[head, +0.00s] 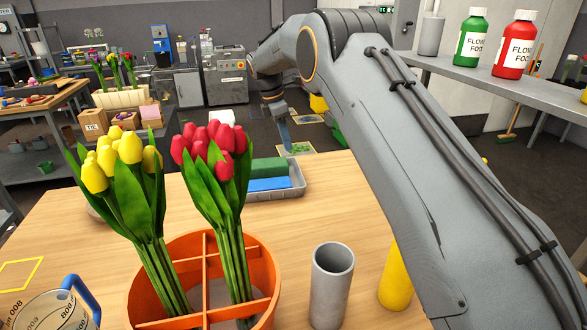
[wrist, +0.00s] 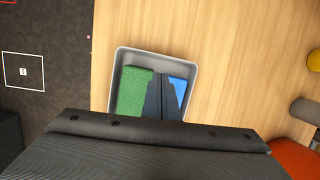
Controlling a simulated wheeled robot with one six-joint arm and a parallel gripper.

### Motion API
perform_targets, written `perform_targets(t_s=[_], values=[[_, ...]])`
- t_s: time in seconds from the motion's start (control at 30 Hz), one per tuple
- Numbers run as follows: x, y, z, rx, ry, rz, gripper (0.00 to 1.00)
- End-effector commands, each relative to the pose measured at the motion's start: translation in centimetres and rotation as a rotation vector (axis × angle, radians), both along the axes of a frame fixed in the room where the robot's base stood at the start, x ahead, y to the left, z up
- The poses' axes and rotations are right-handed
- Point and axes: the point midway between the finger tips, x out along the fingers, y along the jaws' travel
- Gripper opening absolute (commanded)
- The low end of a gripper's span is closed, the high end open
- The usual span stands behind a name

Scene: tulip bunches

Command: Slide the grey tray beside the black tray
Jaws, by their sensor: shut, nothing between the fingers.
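The grey tray (head: 281,195) lies on the wooden table near its far edge, partly behind the red tulips. It holds a green block (head: 269,168) and a blue block (head: 268,184). In the wrist view the tray (wrist: 156,56) shows from above, with the green block (wrist: 134,91) on the left and the blue block (wrist: 179,91) on the right. My gripper (head: 289,150) points down near the tray's far side. In the wrist view its dark fingers (wrist: 164,78) are together, overlapping the tray and blocks; contact cannot be told. I cannot make out a black tray.
An orange divided pot (head: 262,297) holds red tulips (head: 215,140) and yellow tulips (head: 112,160) at the front. A grey cylinder (head: 331,285) and a yellow one (head: 395,280) stand to its right.

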Motion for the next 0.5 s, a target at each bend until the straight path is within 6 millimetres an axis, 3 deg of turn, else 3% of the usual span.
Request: perform_targets(t_s=[0.23, 0.5], values=[[0.1, -0.5, -2.0, 0.0, 0.002, 0.0, 0.0], [0.4, -1.5, -6.5, 0.0, 0.002, 0.0, 0.0]])
